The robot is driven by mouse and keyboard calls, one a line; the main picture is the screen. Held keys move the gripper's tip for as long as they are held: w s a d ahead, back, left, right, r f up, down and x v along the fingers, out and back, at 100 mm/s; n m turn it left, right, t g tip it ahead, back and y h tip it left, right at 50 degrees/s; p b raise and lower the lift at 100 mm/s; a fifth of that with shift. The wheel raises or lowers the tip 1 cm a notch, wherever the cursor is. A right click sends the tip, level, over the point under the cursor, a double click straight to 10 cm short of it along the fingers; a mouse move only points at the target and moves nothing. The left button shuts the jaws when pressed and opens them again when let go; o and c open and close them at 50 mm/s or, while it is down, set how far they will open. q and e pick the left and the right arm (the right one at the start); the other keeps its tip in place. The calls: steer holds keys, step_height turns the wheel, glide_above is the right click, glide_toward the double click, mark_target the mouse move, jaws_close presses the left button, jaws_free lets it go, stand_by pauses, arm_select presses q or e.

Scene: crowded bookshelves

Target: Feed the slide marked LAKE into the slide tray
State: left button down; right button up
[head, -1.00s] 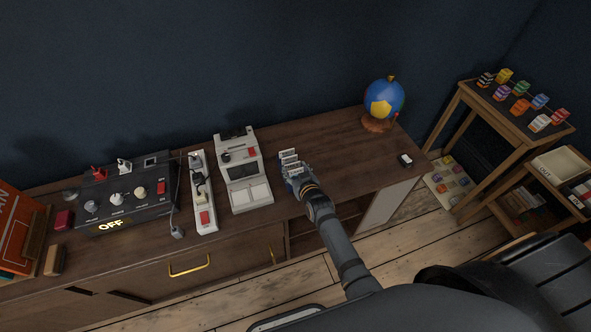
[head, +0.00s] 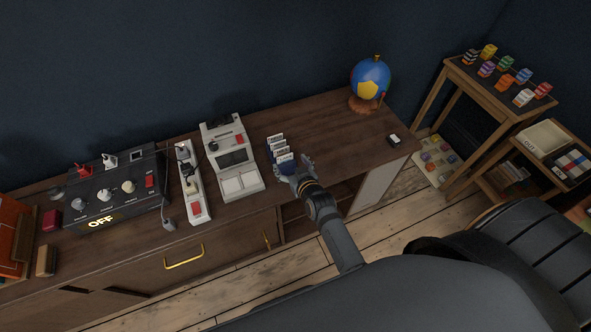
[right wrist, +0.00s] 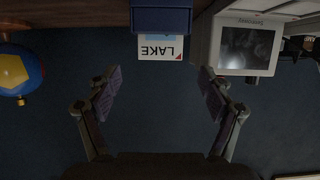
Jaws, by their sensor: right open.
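A white slide marked LAKE (right wrist: 161,47) stands in a blue holder (right wrist: 161,18) in the right wrist view, where its lettering is upside down. In the head view several white slides in blue holders (head: 280,150) stand in a row on the desk. My right gripper (head: 296,170) is at the near end of this row, open and empty. In the wrist view its spread fingers (right wrist: 160,92) are on either side of the LAKE slide's line, apart from it. The grey slide viewer (head: 232,157) stands left of the row. I cannot identify the slide tray surely. My left gripper is not seen.
A power strip (head: 193,185) and a black control box (head: 113,192) with an OFF sign stand left of the viewer. A globe (head: 370,78) and a small black-and-white item (head: 394,140) stand to the right. The desk between row and globe is clear.

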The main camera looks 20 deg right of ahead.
steer(key=v, duration=0.6)
steer(key=shift+r, duration=0.1)
stand_by(0.8)
steer(key=s+d+f+g, duration=0.1)
steer(key=s+f+g, duration=0.1)
steer(key=s+f, duration=0.5)
steer(key=s+d+f+g, duration=0.1)
steer(key=s+f+g, duration=0.2)
steer(key=f, duration=0.9)
steer(key=s+f+g, duration=0.2)
steer(key=s+f, duration=0.3)
steer(key=f, duration=0.4)
steer(key=s+d+f+g, duration=0.2)
steer(key=s+d+f, duration=0.2)
steer(key=s, duration=0.6)
steer(key=s+d+f+g+h, duration=0.1)
steer(key=s+d+f+g, duration=0.2)
steer(key=s+f, duration=0.4)
steer(key=s+d, duration=0.1)
steer(key=s, duration=0.3)
steer(key=shift+s+d, duration=0.25)
steer(key=shift+d, duration=0.1)
